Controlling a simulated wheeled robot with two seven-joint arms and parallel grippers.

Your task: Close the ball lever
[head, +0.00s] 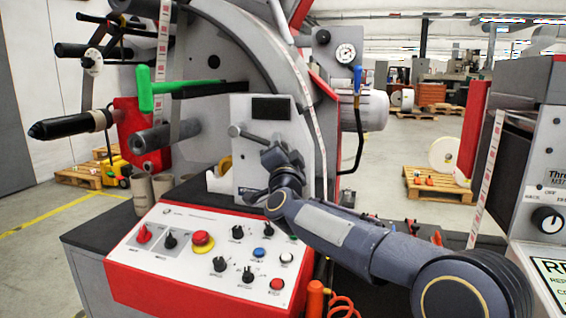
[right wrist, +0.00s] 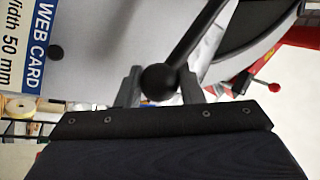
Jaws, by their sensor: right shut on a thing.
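The ball lever shows in the right wrist view as a black ball (right wrist: 160,82) on a dark rod that runs up to the right. My right gripper (right wrist: 160,88) has a finger on each side of the ball and is shut on it. In the head view my right gripper (head: 270,153) is at the grey front plate of the machine. The lever's grey rod (head: 250,137) runs from a round hub to the gripper, and the ball is hidden there. My left gripper is in neither view.
A control panel (head: 205,255) with knobs and buttons lies below my right arm. A green handle (head: 146,90) and a grey roller (head: 150,138) stick out at the left. A grey cabinet (head: 545,150) stands at the right. An orange coiled hose (head: 343,305) is near the bottom.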

